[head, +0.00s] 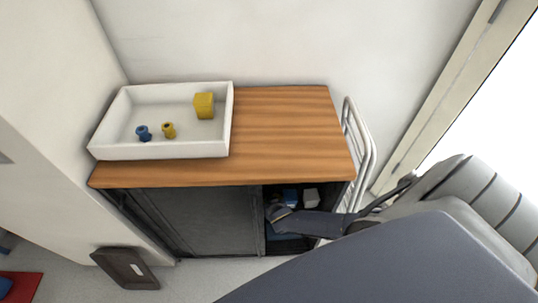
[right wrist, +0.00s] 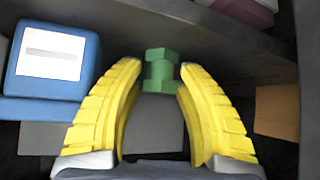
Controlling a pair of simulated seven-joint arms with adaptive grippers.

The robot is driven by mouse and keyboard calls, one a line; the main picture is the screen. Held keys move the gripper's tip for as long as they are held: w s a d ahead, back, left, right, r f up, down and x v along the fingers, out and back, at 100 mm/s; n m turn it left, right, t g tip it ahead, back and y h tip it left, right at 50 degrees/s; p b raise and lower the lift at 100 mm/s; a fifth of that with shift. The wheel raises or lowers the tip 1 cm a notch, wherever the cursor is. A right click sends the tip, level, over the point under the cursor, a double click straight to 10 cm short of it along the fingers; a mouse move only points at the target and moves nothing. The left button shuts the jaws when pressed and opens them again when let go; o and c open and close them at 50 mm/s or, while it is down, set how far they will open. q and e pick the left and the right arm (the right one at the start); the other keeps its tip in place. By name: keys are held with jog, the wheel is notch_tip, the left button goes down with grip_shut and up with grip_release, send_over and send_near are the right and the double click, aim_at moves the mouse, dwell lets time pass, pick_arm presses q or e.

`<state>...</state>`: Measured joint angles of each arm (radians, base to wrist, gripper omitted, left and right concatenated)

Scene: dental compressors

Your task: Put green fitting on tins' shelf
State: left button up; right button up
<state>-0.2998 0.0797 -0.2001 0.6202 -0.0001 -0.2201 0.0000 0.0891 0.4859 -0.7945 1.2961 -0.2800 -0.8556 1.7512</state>
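The green fitting (right wrist: 161,70) shows in the right wrist view, a short piece with wider ends and a narrower middle. In the head view my right arm reaches from the right into the open right part of the dark cabinet (head: 205,222), with my right gripper (head: 277,212) at the opening. The fitting cannot be made out there. A grey shelf board (right wrist: 215,42) crosses behind the fitting in the wrist view. No tins can be clearly identified. My left gripper is not in view.
A blue box with a white label (right wrist: 52,60) stands left of the fingers and an orange-brown box (right wrist: 277,112) right. A white tray (head: 160,151) on the wooden top holds a blue fitting (head: 143,133), yellow fitting (head: 168,130) and yellow block (head: 204,105).

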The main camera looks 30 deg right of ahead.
jog(key=shift+r, duration=0.1)
jog(key=v, duration=1.2)
jog(key=s+d+f+n+g+y, duration=0.1)
jog(key=s+f+n+g, duration=0.1)
jog(key=s+f, duration=0.7)
jog(key=s+f+n+g, duration=0.2)
jog(key=s+f, duration=0.4)
jog(key=f, duration=0.7)
jog(key=s+a+f+n+g, duration=0.1)
jog(key=s+a+f, duration=0.1)
jog(key=s, duration=0.5)
jog(key=s+a+f+n+g+y, duration=0.1)
jog(key=s+f, duration=0.4)
jog(key=s, duration=0.3)
jog(key=s+a+f+n+g, duration=0.1)
jog(key=s+a+f, duration=0.1)
jog(key=s, duration=0.5)
jog(key=shift+s+a+f+y, duration=0.25)
jog(key=shift+a+f+y, duration=0.1)
jog(key=shift+f, duration=0.45)
